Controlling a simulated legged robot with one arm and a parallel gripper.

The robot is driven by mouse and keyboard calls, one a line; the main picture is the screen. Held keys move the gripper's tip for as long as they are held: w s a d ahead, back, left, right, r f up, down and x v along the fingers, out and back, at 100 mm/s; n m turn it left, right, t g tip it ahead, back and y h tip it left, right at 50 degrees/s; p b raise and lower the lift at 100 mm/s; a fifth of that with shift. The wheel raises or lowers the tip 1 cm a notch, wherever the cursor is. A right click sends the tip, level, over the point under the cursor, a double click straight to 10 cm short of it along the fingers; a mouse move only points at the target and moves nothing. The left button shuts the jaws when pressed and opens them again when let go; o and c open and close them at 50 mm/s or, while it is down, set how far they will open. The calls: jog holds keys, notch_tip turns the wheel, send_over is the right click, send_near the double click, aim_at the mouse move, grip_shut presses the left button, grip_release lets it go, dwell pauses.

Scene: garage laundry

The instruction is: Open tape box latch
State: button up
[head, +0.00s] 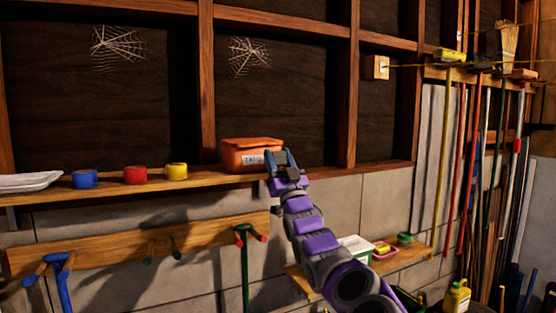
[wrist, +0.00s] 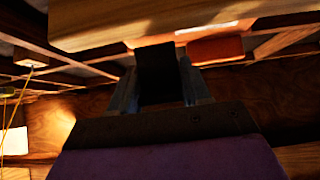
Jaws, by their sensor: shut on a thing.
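The orange tape box (head: 240,158) with a lid and a white label stands on the wooden shelf, and its lid looks closed. My gripper (head: 279,155) is beside its right front corner, overlapping it in the head view. In the wrist view, my gripper (wrist: 160,75) is shut on a dark thing (wrist: 158,72) between the fingers; its shape is too dark to name. An orange surface, seemingly the box (wrist: 215,50), shows beyond, up and right of the fingers. I cannot make out the latch, nor tell if the gripper touches the box.
Blue (head: 84,179), red (head: 135,175) and yellow (head: 176,171) tape rolls stand left on the shelf (head: 215,179), with a white tray (head: 28,182) at the far left. A peg rail (head: 150,246) and a lower shelf (head: 408,257) are below. Long-handled tools hang right.

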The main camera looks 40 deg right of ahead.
jog(key=shift+r+g+y+p, duration=0.5)
jog(key=shift+r+g, duration=0.05)
jog(key=shift+g, duration=0.25)
jog(key=shift+w+g+p, duration=0.1)
jog(key=shift+g+p, duration=0.35)
jog(key=shift+g, duration=0.05)
jog(key=shift+f, duration=0.1)
jog(key=o, duration=0.7)
jog(key=shift+o, duration=1.3)
jog(key=shift+d, duration=0.3)
jog(key=shift+a+f, duration=0.1)
jog(key=shift+a, duration=0.05)
jog(key=shift+w, duration=0.1)
